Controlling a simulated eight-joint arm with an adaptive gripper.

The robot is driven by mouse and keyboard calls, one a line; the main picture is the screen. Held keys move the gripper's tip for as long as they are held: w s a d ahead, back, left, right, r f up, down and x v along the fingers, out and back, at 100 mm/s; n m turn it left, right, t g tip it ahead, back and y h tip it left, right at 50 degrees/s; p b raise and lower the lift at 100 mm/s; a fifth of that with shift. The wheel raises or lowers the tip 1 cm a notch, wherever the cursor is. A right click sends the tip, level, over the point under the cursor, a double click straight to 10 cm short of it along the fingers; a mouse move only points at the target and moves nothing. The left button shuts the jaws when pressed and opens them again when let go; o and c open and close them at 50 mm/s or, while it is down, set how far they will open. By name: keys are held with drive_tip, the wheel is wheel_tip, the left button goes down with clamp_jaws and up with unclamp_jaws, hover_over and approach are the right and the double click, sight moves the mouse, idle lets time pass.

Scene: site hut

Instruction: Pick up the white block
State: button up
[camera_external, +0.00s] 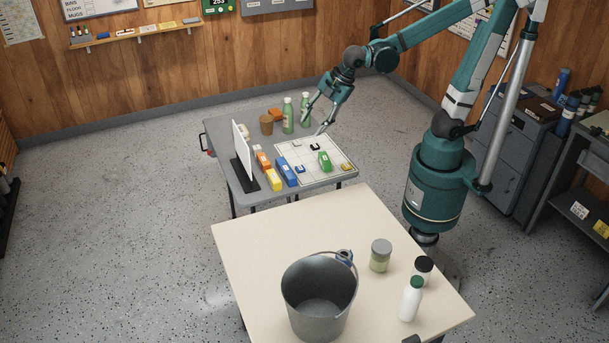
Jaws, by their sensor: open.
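My gripper (313,127) is open and empty, pointing down over the far part of the grey table (224,148). Its fingers are spread above the far right side of a white gridded board (292,158). A small whitish block (297,144) seems to sit near the board's far left, below and left of my fingertips. It is too small and pale against the board to make out clearly.
Left of the board are a longer blue block (286,172), orange block (264,160), yellow block (273,180) and an upright white panel (243,152). The nearer cream table holds a bucket (290,300) and jars (380,256).

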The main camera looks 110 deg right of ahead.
drive_tip(key=w+d+f+n+g, duration=0.1)
drive_tip(key=w+d+f+n, duration=0.25)
drive_tip(key=w+d, duration=0.4)
drive_tip(key=n+g+h+b, duration=0.2)
drive_tip(key=n+g, duration=0.2)
drive_tip(key=n, duration=0.4)
approach(257, 147)
drive_tip(key=f, duration=0.1)
drive_tip(key=shift+d+f, duration=0.55)
drive_tip(key=shift+f, duration=0.05)
drive_tip(key=shift+f, duration=0.15)
drive_tip(key=shift+b+x, duration=0.35)
drive_tip(key=shift+x, duration=0.8)
drive_tip(key=shift+d, duration=0.15)
drive_tip(key=shift+b+x, duration=0.8)
drive_tip(key=shift+x, duration=1.8)
